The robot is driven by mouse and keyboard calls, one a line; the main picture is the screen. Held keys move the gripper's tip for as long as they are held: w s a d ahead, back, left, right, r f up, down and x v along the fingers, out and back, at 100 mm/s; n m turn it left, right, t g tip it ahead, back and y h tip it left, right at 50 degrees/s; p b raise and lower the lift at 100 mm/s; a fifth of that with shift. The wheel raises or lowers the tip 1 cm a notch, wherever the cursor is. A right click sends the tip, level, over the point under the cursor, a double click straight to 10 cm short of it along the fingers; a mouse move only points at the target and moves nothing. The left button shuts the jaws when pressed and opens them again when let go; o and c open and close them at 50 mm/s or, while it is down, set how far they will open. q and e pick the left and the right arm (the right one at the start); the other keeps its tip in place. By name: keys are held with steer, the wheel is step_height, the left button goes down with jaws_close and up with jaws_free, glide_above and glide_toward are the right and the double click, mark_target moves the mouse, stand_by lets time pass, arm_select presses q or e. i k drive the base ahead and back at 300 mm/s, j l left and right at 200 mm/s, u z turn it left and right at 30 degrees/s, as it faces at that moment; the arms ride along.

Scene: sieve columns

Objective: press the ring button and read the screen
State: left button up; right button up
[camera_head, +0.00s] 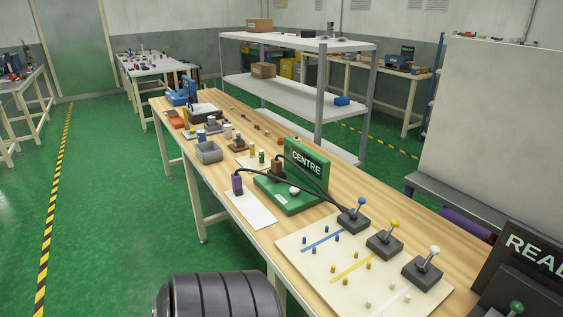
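A green device (290,192) stands on the wooden bench, with an upright panel reading "CENTRE" (307,160). A small white round knob sits on its base, and black cables run from it toward the levers. A dark panel with the letters "READ" (533,252) stands at the right edge, cut off by the frame. A green ball-topped knob (516,308) is in front of it at the bottom edge. I cannot tell which part is the ring button, and no screen reading is legible. Neither of my grippers is in view.
A pale board (318,267) carries blue, yellow and white levers and several small pegs. A white sheet (252,209) and a grey bin (208,152) lie farther back. Grey shelving (319,100) stands behind the bench. The green floor to the left is clear.

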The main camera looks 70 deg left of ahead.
mark_target(294, 191)
steer(key=u, duration=2.15)
steer(key=i+j, duration=0.25)
steer(key=j, duration=0.1)
